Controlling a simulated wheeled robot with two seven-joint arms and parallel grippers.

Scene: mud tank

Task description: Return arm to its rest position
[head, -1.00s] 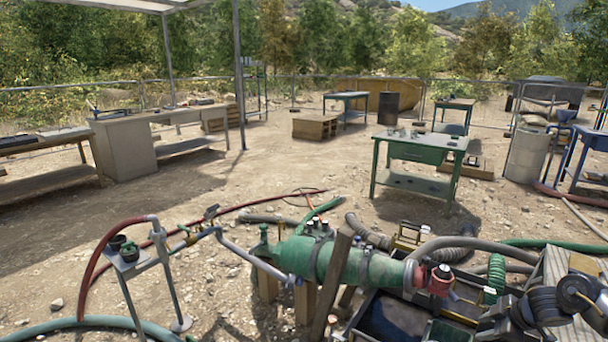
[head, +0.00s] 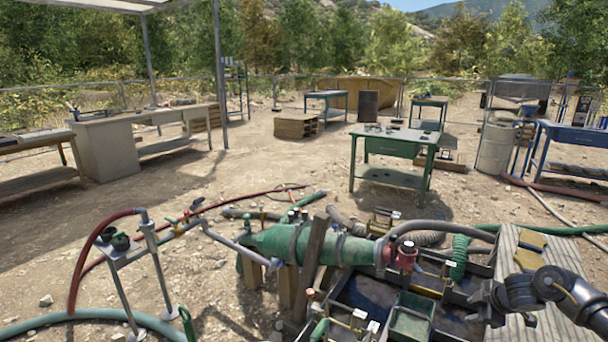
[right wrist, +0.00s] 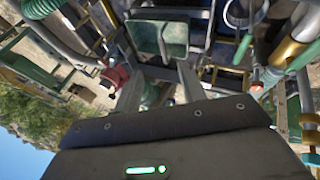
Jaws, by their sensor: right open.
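My right arm comes in from the right edge of the head view. Its dark gripper (head: 484,296) hangs over the right side of the black tray (head: 350,288), pointing left. In the right wrist view the two grey fingers (right wrist: 160,88) stand apart with nothing seen held between them. A green open bin (head: 410,318) is left of the gripper; it also shows beyond the fingers in the wrist view (right wrist: 160,38). A green tank (head: 305,245) with a red fitting (head: 405,256) lies farther back. My left gripper is not in view.
A slatted wooden top (head: 505,262) is beside my right arm. Hoses (head: 458,258) and brass valves crowd the tray area. A metal stand (head: 150,250) is at left. A green table (head: 395,145) stands behind, with open gravel around it.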

